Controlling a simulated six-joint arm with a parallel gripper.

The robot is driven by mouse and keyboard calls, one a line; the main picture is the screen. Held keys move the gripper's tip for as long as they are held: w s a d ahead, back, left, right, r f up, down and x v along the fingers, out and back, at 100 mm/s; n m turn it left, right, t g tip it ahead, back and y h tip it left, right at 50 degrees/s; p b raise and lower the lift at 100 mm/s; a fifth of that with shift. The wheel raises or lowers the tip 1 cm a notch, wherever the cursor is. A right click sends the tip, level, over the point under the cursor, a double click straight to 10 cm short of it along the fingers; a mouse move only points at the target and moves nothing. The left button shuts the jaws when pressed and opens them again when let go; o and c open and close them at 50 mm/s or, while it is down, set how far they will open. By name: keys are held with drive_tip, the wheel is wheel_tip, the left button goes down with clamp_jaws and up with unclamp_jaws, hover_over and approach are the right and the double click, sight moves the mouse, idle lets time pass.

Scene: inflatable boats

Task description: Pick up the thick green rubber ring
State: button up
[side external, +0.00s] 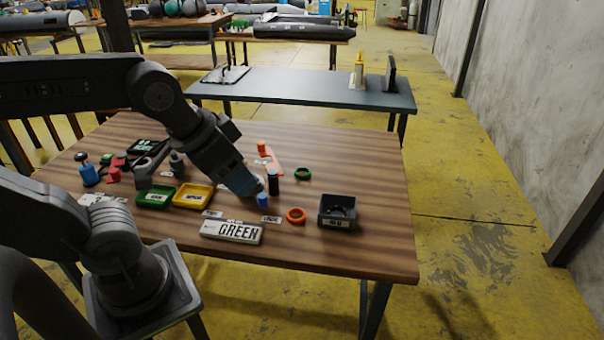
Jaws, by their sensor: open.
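A thick green ring (303,174) lies flat on the wooden table, right of the middle. My gripper (267,190) is to the left of the ring and points down toward the table. It is open, and its fingers are small and partly hidden by the arm's end. A black upright cylinder (273,182) and a blue piece (263,200) stand right by the fingers. I cannot tell whether the fingers touch them. The green ring is apart from the gripper and in full view.
An orange ring (296,215) and a dark square bin (337,211) lie to the right. A green tray (156,196), a yellow tray (193,196) and a "GREEN" sign (231,231) are left and front. An orange part (268,157) lies behind.

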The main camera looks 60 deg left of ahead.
drive_tip(key=o, duration=0.4)
drive_tip(key=n+g, duration=0.4)
hover_over(303, 174)
drive_tip(key=s, duration=0.2)
wheel_tip(303, 174, down, 16)
drive_tip(key=shift+y, duration=0.3)
drive_tip(key=f, duration=0.4)
drive_tip(key=w+f, duration=0.1)
drive_tip(key=f, duration=0.8)
drive_tip(key=shift+w+d+f, duration=0.15)
drive_tip(key=shift+w+f, duration=0.1)
